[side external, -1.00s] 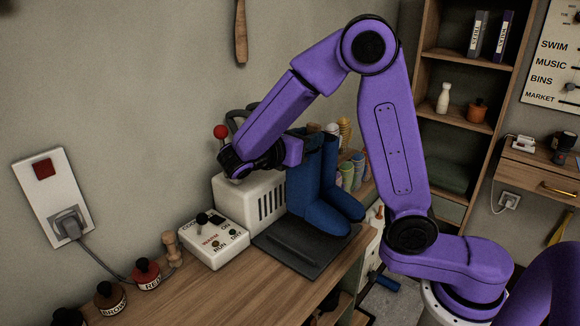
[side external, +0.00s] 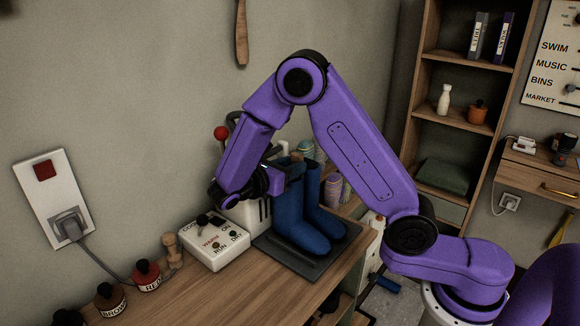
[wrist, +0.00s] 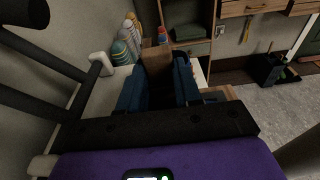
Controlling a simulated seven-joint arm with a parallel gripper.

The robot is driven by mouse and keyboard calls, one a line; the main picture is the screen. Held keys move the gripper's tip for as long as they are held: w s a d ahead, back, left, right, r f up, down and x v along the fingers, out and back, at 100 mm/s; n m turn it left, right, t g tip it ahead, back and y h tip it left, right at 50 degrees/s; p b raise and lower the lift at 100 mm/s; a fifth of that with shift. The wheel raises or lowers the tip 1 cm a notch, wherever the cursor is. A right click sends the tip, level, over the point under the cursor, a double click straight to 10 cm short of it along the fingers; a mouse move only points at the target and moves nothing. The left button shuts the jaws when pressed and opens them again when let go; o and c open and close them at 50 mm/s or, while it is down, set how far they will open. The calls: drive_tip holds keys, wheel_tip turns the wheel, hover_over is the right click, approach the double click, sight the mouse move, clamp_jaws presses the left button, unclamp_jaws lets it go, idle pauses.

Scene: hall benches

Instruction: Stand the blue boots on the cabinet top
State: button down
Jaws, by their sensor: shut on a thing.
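The blue boots (side external: 291,218) are upright side by side, toes toward the lower right in the side view. They are over the dark tray (side external: 270,240); I cannot tell whether the soles touch it. My gripper (side external: 288,170) is shut on the boots at their upper shafts, and its fingertips are partly hidden. In the wrist view the boot shafts (wrist: 184,82) rise just beyond the dark gripper body, with a brown block-like thing (wrist: 156,58) between them. The wooden top (side external: 205,290) carries the tray; I take it for the cabinet top.
A white slotted box (side external: 240,216) stands behind my gripper, and a control box (side external: 216,243) with a lever is at left. Bottles (side external: 333,186) stand behind the boots. Paint-like jars (side external: 147,275) line the left. Bare wood lies in front.

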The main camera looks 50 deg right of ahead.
drive_tip(key=c, duration=0.8)
unclamp_jaws()
drive_tip(key=shift+f, duration=0.15)
drive_tip(key=a+r, duration=0.1)
drive_tip(key=a, duration=1)
drive_tip(key=a+r, duration=0.1)
drive_tip(key=a, duration=0.5)
drive_tip(key=shift+w+a+r, duration=0.1)
drive_tip(key=shift+w+r, duration=0.05)
drive_tip(key=shift+r, duration=0.15)
drive_tip(key=s+d+f+m+y, duration=0.1)
drive_tip(key=s+d+y, duration=0.2)
drive_tip(key=s, duration=0.6)
drive_tip(key=s+d+f+m+y, duration=0.1)
drive_tip(key=s+d+y, duration=0.3)
drive_tip(key=s+y, duration=0.4)
drive_tip(key=s+d+f+m+y, duration=0.2)
drive_tip(key=s+y, duration=0.3)
drive_tip(key=s, duration=0.5)
drive_tip(key=shift+d+m+y, duration=0.3)
drive_tip(key=shift+d+m, duration=0.4)
drive_tip(key=shift+d, duration=0.2)
